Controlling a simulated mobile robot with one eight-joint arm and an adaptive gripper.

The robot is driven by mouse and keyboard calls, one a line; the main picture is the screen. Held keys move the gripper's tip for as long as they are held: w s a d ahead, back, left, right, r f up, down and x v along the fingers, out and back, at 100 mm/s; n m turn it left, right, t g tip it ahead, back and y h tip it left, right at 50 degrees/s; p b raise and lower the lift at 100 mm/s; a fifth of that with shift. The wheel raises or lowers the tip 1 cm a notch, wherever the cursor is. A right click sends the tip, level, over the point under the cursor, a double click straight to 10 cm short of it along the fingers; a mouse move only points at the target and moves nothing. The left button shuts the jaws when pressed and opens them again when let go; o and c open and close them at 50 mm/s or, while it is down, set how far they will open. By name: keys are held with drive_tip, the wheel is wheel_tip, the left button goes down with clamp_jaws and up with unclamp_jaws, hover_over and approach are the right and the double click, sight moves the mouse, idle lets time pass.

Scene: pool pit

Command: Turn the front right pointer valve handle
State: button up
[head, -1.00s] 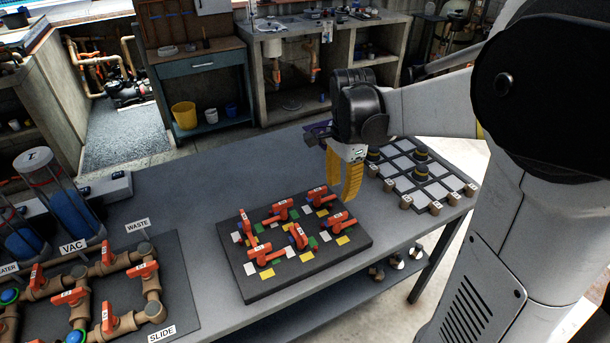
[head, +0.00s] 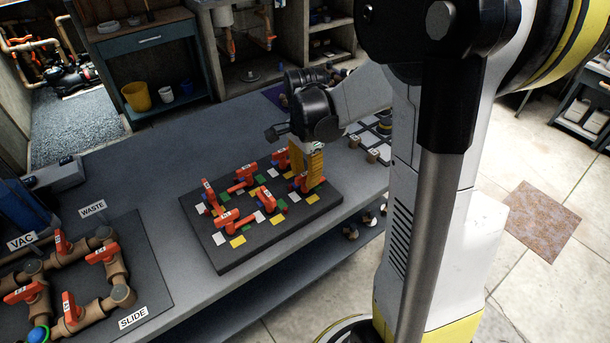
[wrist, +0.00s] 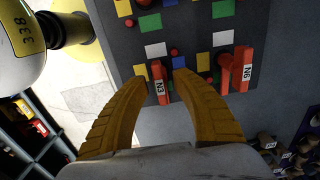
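A dark board (head: 270,238) on the table carries several red-orange pointer valve handles, among coloured squares. The handle at its right end (head: 316,181) is beside my yellow gripper fingers (head: 305,165), which partly cover it in the head view. In the wrist view, my gripper (wrist: 160,76) is open, with its fingertips on either side of a labelled red handle (wrist: 158,72). The fingers look apart from it; contact cannot be told. Another red handle (wrist: 242,68) lies to the right, outside the fingers.
A piping board (head: 150,262) with red handles is at the left of the table. A grid board with knobs (head: 375,140) is behind my gripper. The table strip (head: 150,165) behind the handle board is clear. My own arm fills the right of the head view.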

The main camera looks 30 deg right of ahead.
drive_tip(key=shift+c, duration=0.5)
clamp_jaws()
drive_tip(key=shift+n, duration=0.4)
drive_tip(key=n, duration=0.3)
drive_tip(key=shift+n+p, duration=0.3)
drive_tip(key=shift+p, duration=0.1)
drive_tip(key=n, duration=0.4)
drive_tip(key=shift+n, duration=0.3)
drive_tip(key=n+p, duration=0.1)
drive_tip(key=n, duration=0.7)
drive_tip(key=shift+n, duration=0.6)
